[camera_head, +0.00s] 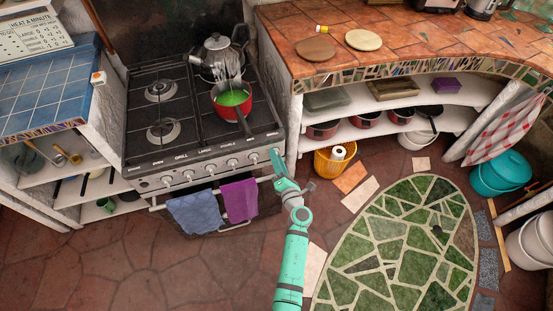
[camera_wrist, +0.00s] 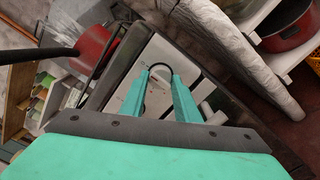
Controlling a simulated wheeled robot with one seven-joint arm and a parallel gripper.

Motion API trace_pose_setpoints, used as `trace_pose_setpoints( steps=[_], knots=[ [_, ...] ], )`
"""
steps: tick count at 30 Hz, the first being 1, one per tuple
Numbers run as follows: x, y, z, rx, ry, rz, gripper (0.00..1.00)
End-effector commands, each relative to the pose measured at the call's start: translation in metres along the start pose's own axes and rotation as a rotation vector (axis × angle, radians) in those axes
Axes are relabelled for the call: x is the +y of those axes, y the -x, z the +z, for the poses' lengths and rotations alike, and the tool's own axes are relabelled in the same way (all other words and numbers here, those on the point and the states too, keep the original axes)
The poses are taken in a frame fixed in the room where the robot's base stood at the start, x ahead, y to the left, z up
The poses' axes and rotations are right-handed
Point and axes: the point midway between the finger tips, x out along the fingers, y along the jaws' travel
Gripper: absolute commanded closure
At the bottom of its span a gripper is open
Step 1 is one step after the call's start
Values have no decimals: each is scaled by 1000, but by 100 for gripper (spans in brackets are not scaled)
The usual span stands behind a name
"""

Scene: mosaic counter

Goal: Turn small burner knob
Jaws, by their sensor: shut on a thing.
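The stove (camera_head: 190,125) has a row of pale knobs along its front panel, with labels above them. My gripper (camera_head: 276,156) is at the right end of this row, at the small burner knob, which the fingers mostly hide in the head view. In the wrist view, my gripper's two teal fingers (camera_wrist: 162,78) reach to the pale front panel and close around the small burner knob (camera_wrist: 160,67), whose dark rounded edge shows between the tips. The knob's exact angle cannot be told.
A red pan (camera_head: 231,99) with green contents and a kettle (camera_head: 216,56) stand on the stove. A blue towel (camera_head: 195,212) and a purple towel (camera_head: 239,200) hang on the front rail. A yellow basket (camera_head: 335,163) stands on the floor to the right.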

Motion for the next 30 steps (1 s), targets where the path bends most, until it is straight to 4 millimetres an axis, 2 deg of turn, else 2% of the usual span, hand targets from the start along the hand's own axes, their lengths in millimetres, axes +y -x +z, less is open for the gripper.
trace_pose_setpoints(
  steps=[5, 6, 8, 16, 20, 23, 30],
  knots=[
    [-1, 1, -1, 1, -2, -2, 94],
    [-1, 1, -1, 1, -2, -2, 66],
    [-1, 1, -1, 1, -2, -2, 53],
    [0, 0, 0, 0, 0, -1, 53],
    [-1, 6, -1, 0, -1, -2, 53],
    [-1, 19, 0, 0, 0, -2, 53],
    [-1, 64, 0, -1, 0, -3, 53]
  ],
)
